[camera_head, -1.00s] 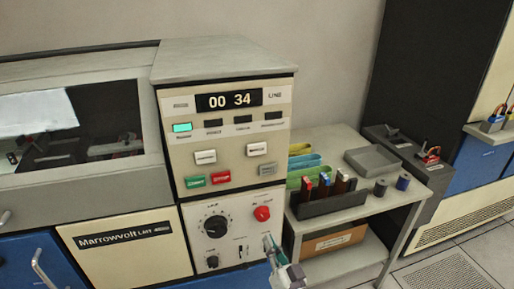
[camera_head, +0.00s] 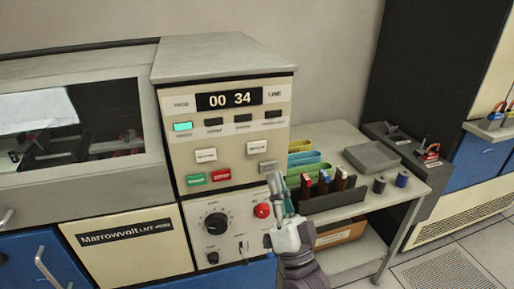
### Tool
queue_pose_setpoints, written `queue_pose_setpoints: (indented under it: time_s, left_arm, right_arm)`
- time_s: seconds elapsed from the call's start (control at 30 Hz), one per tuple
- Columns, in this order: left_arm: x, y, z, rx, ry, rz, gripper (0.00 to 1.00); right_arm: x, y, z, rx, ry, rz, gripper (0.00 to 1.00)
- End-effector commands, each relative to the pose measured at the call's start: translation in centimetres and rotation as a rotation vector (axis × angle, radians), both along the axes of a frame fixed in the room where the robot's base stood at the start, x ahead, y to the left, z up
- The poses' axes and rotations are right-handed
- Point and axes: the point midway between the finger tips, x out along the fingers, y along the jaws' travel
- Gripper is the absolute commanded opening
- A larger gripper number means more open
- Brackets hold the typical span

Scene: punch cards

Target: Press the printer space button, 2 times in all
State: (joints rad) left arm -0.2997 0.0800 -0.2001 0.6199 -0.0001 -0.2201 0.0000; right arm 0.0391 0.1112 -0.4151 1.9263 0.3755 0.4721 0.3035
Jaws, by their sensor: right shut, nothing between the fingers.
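The printer's control panel (camera_head: 180,108) is cream, with a display (camera_head: 229,99) reading "00 34". Below are a white button (camera_head: 205,155), another white button (camera_head: 257,148), a green button (camera_head: 196,179), a red button (camera_head: 221,175) and a grey button (camera_head: 268,167). Their labels are too small to read, so I cannot tell which is the space button. My right gripper (camera_head: 276,178) is shut and empty, its tips just below the grey button in the picture. I cannot tell whether they touch it. My left gripper is not in view.
A red knob (camera_head: 262,210) and a black dial (camera_head: 215,223) sit on the lower panel, close to my right gripper.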

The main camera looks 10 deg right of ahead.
Motion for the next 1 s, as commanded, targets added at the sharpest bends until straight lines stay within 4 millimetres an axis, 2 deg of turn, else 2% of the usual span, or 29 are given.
queue_pose_setpoints:
  time_s: [0.27,0.7,1.0]
  left_arm:
    - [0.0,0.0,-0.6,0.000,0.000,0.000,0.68]
    - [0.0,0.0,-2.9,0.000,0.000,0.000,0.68]
    - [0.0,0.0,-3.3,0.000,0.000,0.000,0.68]
  right_arm:
    - [1.5,0.3,-0.2,-0.001,0.000,-0.001,0.00]
    - [7.2,1.4,-0.2,0.000,0.000,0.000,0.00]
    - [8.7,1.7,-0.1,0.000,0.001,0.000,0.00]
